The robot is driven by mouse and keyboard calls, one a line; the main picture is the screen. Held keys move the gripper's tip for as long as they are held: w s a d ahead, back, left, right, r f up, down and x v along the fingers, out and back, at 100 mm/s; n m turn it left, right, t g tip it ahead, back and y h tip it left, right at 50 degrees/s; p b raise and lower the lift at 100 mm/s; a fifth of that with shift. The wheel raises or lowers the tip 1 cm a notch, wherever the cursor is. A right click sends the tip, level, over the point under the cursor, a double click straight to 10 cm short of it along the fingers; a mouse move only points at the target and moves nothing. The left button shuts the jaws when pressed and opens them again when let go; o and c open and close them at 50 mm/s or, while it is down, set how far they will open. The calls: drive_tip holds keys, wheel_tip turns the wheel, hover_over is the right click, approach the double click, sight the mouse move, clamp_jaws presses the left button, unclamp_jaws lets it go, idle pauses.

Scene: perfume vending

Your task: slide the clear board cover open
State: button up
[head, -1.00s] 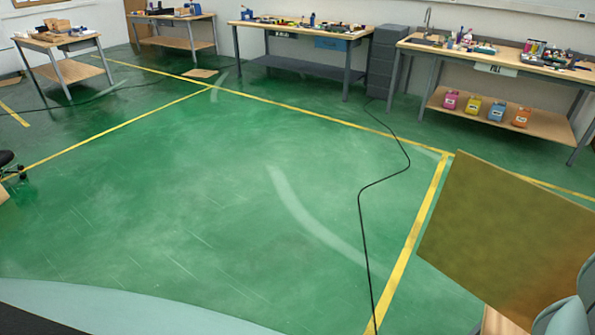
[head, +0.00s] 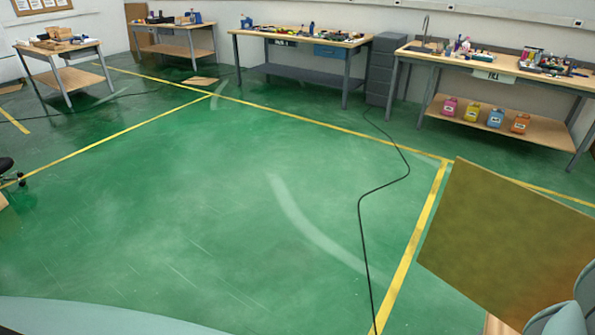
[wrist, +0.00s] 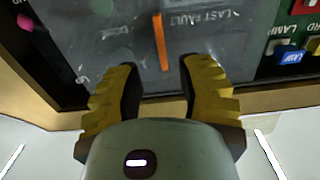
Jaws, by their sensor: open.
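In the wrist view, a dark grey panel (wrist: 100,45) with pale hand-written words, among them "LAST FAULT", faces my gripper. A thin upright orange bar (wrist: 161,42) stands on it. I cannot make out the clear cover's edges or whether it lies over this panel. My gripper (wrist: 160,66) is open, its yellow and black fingers apart and empty. The orange bar shows between and beyond the fingertips; I cannot tell how far off it is. The head view shows neither the panel nor the fingers.
A tan wooden frame edge (wrist: 262,100) runs below the panel. Right of it are a red part (wrist: 306,6) and a blue block (wrist: 290,57). In the head view, a brown board (head: 505,235) stands right; a black cable (head: 362,235) crosses the open green floor. Benches line the wall.

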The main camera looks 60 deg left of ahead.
drive_tip(key=v, duration=0.8)
drive_tip(key=shift+a, duration=0.3)
drive_tip(key=shift+s, duration=0.1)
